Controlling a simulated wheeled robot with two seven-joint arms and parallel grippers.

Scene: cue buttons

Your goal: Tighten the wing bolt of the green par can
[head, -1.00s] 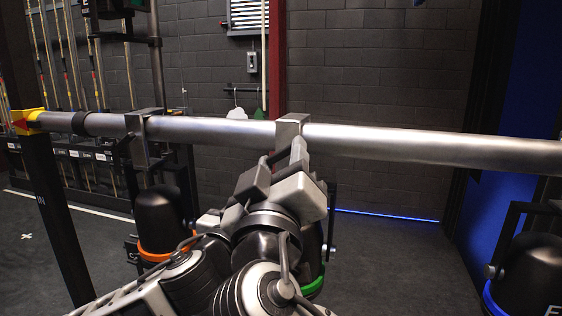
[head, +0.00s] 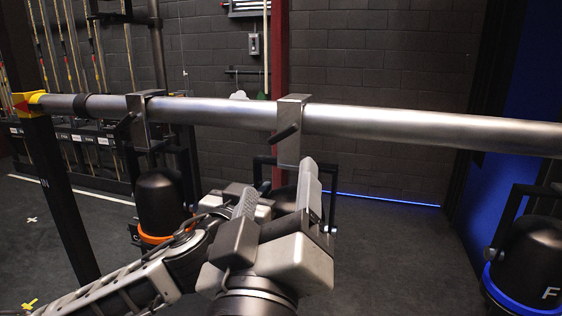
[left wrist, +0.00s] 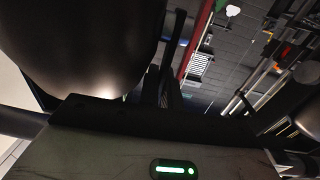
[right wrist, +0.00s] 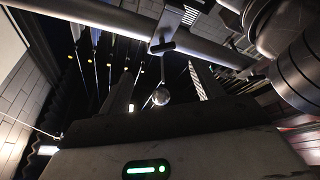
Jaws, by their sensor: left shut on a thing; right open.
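The green par can hangs from the pipe by a steel clamp (head: 292,130). Its body is mostly hidden behind my grippers, and its green ring does not show. The dark wing bolt (head: 286,133) sticks out from the clamp, tilted; it also shows in the right wrist view (right wrist: 162,47). My right gripper (head: 278,178) is open and empty, below the wing bolt and apart from it. My left gripper (head: 258,190) is behind it, shut, apparently on the black yoke (head: 265,160); the contact is hidden. A dark can body (left wrist: 75,40) fills much of the left wrist view.
The metal pipe (head: 400,126) runs across the whole view. An orange-ringed can (head: 160,205) hangs at left under its own clamp (head: 138,120). A blue-ringed can (head: 530,260) hangs at right. A dark post (head: 62,215) stands at left. Floor between centre and right is clear.

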